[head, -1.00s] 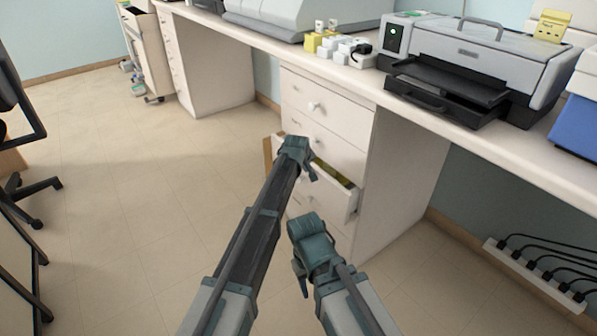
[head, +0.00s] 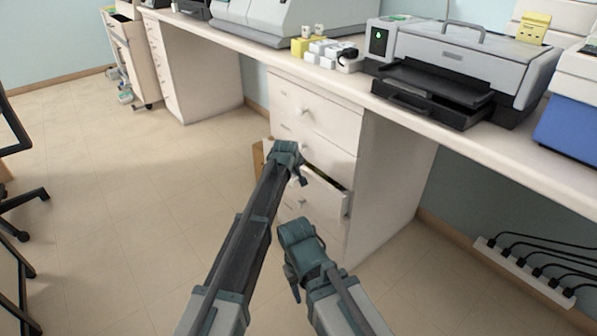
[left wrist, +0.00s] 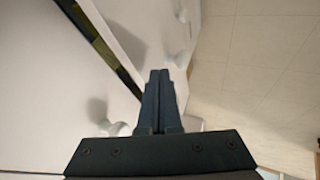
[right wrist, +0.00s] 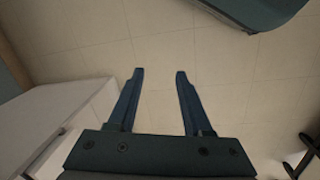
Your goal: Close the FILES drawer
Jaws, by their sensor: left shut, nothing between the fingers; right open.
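The open drawer (head: 325,199) is in the white cabinet under the bench, pulled partly out, with a dark, yellowish strip of its inside showing. I cannot read a FILES label. In the left wrist view its front (left wrist: 150,25) and knob lie just beyond my fingertips. My left gripper (head: 301,180) is shut and empty at the drawer's front; it also shows in the left wrist view (left wrist: 159,74). I cannot tell whether it touches the front. My right gripper (head: 291,284) is open and empty, lower and nearer; in the right wrist view (right wrist: 158,73) it is over bare floor.
Shut drawers (head: 312,112) with knobs are above the open one. The bench (head: 450,147) holds a printer (head: 455,62) and small boxes (head: 323,48). A power strip (head: 525,277) lies at the right wall. A chair (head: 15,190) stands at the left. The floor (head: 130,190) between is clear.

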